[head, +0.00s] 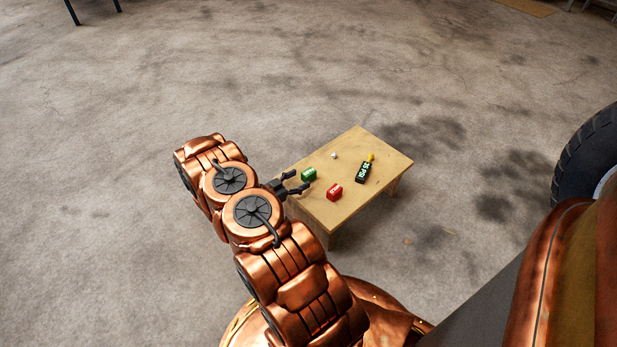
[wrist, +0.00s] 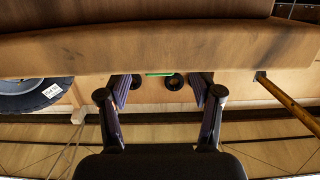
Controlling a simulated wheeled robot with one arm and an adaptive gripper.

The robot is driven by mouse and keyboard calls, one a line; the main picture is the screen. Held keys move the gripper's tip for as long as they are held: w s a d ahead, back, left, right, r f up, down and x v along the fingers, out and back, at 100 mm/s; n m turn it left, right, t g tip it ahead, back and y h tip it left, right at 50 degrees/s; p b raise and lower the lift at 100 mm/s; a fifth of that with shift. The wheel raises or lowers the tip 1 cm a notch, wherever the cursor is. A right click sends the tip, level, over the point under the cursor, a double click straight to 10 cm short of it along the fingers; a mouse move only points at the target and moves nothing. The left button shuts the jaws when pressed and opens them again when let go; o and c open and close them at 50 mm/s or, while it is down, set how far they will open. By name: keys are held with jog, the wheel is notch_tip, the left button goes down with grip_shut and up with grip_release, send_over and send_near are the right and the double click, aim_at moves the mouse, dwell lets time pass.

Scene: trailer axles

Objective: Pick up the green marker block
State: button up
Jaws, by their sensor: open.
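The green marker block (head: 309,174) lies near the left edge of a small wooden table (head: 346,212) in the head view. It has pale markings on one side. My gripper (head: 299,181) is at the table's left side with its fingers apart, close to the block; I cannot tell whether they touch it. In the wrist view my gripper (wrist: 160,90) has its two fingers spread with nothing held between them. A thin green strip (wrist: 158,74), likely the block, shows beyond and between the fingers, mostly hidden.
A red block (head: 334,192), a black item with a yellow tip (head: 363,171) and a small white piece (head: 334,155) lie on the same table. A large tyre (head: 585,150) stands at the right. The concrete floor (head: 110,130) left of the table is clear.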

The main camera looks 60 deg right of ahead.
aim_at(304, 177)
jog(key=shift+b+x, duration=1.4)
jog(key=shift+x, duration=1.2)
jog(key=shift+c, duration=0.2)
grip_shut()
